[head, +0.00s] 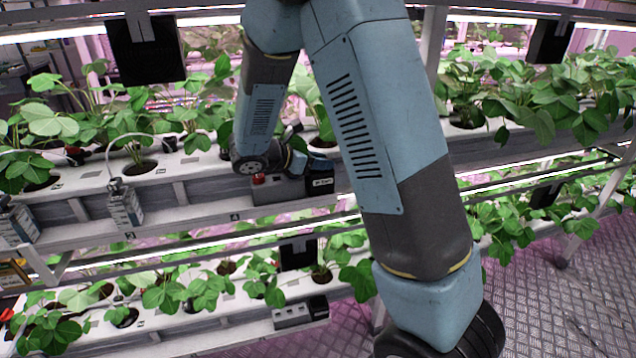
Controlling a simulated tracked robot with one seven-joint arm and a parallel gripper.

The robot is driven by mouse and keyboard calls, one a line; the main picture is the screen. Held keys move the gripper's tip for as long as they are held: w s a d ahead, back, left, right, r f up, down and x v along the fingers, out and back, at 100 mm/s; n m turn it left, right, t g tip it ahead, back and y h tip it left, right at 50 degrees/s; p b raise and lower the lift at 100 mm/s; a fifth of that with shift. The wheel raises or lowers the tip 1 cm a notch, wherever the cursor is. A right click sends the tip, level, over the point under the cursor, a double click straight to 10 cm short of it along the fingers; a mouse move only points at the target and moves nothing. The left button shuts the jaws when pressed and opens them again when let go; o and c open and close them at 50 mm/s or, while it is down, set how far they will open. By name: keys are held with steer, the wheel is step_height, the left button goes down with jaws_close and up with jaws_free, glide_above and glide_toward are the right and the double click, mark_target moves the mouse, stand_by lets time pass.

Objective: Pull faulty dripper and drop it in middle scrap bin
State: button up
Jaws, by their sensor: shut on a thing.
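My gripper (303,160) is at the upper rack's white gutter (185,165), beside a plant pot near the picture's centre. It is small in the view and partly covered by my own wrist. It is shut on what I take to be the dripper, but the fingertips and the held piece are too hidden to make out. I cannot tell whether that piece is still in its pot or free. Other drippers with thin white tubes show at the left, one dark with a red part (73,155). I cannot pick out a scrap bin for certain.
A grey box with a red knob (259,179) and a black box (320,182) sit on the gutter's front, just below my gripper. A grey vented box (126,208) hangs further left. Leafy plants (540,90) crowd both tiers. Bare metal floor (560,300) lies at the right.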

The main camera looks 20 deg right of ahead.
steer(key=o, duration=1.1)
steer(key=shift+c, duration=0.2)
steer(key=v, duration=1.3)
steer(key=shift+a, duration=0.4)
steer(key=shift+s, duration=0.1)
steer(key=s+d+r+m+y, duration=0.4)
steer(key=s+m, duration=0.3)
steer(key=s, duration=0.1)
steer(key=s+d+r+m+t+y, duration=0.1)
steer(key=s+d+r+m+y, duration=0.2)
steer(key=s+m, duration=0.4)
steer(key=s+d+r+m+t+y, duration=0.1)
steer(key=s+d+r+m+y, duration=0.3)
steer(key=s, duration=0.5)
steer(key=d+m+y, duration=0.2)
steer(key=m, duration=0.1)
steer(key=shift+s+d+r, duration=0.3)
steer(key=shift+d, duration=0.05)
